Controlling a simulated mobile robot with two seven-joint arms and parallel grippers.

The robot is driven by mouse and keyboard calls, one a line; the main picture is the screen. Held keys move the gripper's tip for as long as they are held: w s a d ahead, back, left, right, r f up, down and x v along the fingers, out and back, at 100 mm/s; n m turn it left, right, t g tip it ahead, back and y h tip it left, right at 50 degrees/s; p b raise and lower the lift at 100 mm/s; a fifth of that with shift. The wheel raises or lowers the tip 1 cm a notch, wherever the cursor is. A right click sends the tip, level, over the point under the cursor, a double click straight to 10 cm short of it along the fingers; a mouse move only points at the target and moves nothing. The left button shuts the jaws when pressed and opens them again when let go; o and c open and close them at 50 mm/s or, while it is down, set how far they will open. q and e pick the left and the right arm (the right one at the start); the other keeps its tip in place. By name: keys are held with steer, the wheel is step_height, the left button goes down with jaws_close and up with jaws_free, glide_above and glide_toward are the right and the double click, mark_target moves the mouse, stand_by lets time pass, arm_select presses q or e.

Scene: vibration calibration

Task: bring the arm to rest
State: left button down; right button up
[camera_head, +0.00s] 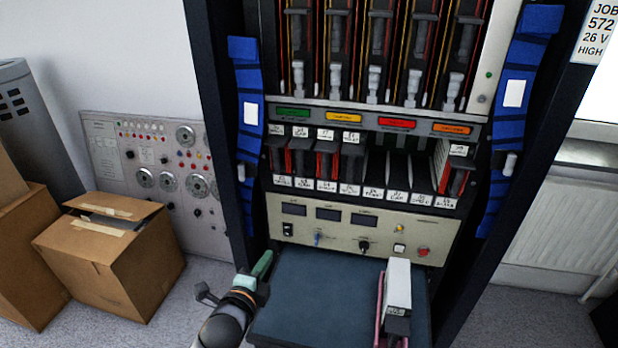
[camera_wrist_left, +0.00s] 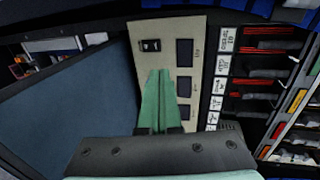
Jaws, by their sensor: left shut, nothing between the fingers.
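My left gripper (camera_head: 262,266) shows in the head view at the left edge of a dark blue shelf surface (camera_head: 310,300), in front of the rack. Its green fingers are shut with nothing between them. In the left wrist view the shut fingers (camera_wrist_left: 160,78) point at a beige control panel (camera_wrist_left: 168,32) with dark display windows and a black switch. I cannot tell whether the fingertips touch the panel. The same panel (camera_head: 345,255) shows in the head view below the card slots. My right gripper is not in view.
A white boxy module (camera_head: 398,285) with pinkish cables stands on the shelf's right side. The rack holds rows of cards (camera_head: 350,165) and blue side straps (camera_head: 248,100). Cardboard boxes (camera_head: 110,255) and a grey instrument panel (camera_head: 155,165) stand left. Floor is open at lower right.

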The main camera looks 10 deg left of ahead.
arm_select(q)
steer(key=s+f+n+g, duration=0.1)
steer(key=s+f+n, duration=0.1)
steer(key=s+f, duration=0.1)
steer(key=s+f+n, duration=0.2)
steer(key=s, duration=0.1)
steer(key=s+d+f+n+g+p, duration=0.1)
steer(key=s+f+n, duration=0.1)
steer(key=s+f, duration=0.1)
steer(key=shift+s+d+f+g+h, duration=0.1)
steer(key=shift+s+f+g+h, duration=0.2)
steer(key=shift+s+h, duration=0.1)
steer(key=s+d+f+n+g, duration=0.1)
steer(key=s+f+n, duration=0.2)
steer(key=s+n, duration=0.2)
steer(key=s+f+n+g+h, duration=0.1)
steer(key=s+f+n, duration=0.3)
steer(key=s, duration=0.6)
steer(key=shift+s+d+n+g+p, duration=0.2)
steer(key=shift+d+n+g+p, duration=0.15)
steer(key=shift+n+g, duration=0.35)
